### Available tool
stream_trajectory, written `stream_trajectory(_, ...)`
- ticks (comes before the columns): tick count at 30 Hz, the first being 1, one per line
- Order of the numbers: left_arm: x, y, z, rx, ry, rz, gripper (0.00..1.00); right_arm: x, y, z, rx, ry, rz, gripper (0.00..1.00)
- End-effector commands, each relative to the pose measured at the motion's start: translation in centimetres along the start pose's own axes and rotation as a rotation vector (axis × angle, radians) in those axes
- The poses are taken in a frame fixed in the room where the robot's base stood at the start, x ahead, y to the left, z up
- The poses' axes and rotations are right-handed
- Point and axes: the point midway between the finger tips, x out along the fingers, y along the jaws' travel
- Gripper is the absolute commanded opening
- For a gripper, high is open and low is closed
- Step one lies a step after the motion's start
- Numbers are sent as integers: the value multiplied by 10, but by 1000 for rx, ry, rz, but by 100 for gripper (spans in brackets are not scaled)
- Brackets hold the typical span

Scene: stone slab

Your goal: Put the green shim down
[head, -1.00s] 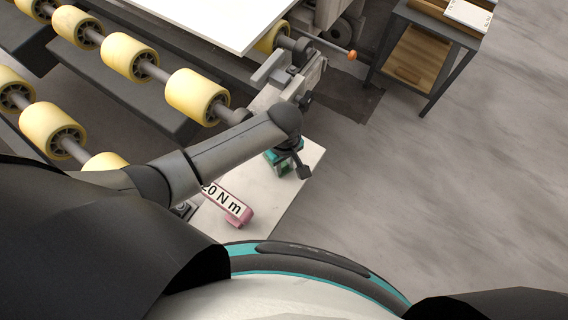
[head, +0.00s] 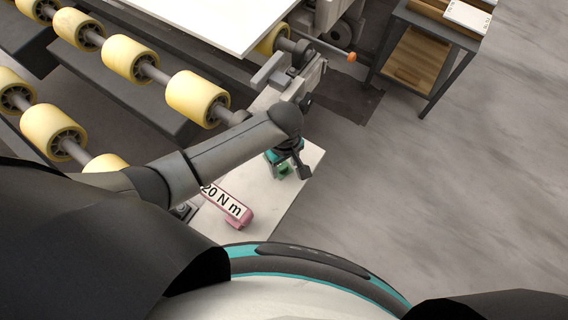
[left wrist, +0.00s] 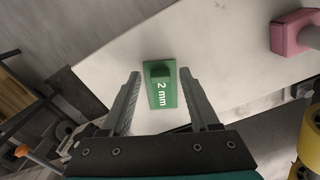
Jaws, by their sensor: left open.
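The green shim (left wrist: 162,88), marked "2 mm", lies on the pale stone slab (left wrist: 230,50) in the left wrist view. It has a raised green block at its far end. My left gripper (left wrist: 160,78) is open, with one finger on each side of the shim and a gap visible on both sides. In the head view my left gripper (head: 287,163) is over the slab's right part (head: 308,155), and a bit of the green shim (head: 283,170) shows below it. My right gripper is not in view.
A pink tool labelled "20 N m" (head: 238,214) lies on the slab near the shim. Yellow rollers (head: 197,97) stand at the left, with a white sheet (head: 215,15) behind. A small table (head: 437,38) stands at the back right. Open floor lies to the right.

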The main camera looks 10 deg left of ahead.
Motion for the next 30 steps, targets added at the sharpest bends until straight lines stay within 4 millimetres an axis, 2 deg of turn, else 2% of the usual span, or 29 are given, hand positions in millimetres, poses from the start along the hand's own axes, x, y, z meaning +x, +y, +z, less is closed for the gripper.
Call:
stream_trajectory(1,-13,1,0,0,0,3,61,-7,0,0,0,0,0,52)
stream_trajectory(9,-72,0,0,0,0,2,61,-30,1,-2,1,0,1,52)
stream_trajectory(15,-103,0,0,0,0,1,61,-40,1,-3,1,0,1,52)
stream_trajectory(20,-112,0,0,-1,-1,-1,61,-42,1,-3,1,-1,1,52)
stream_trajectory(30,-113,0,0,0,-1,-1,61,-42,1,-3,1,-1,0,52)
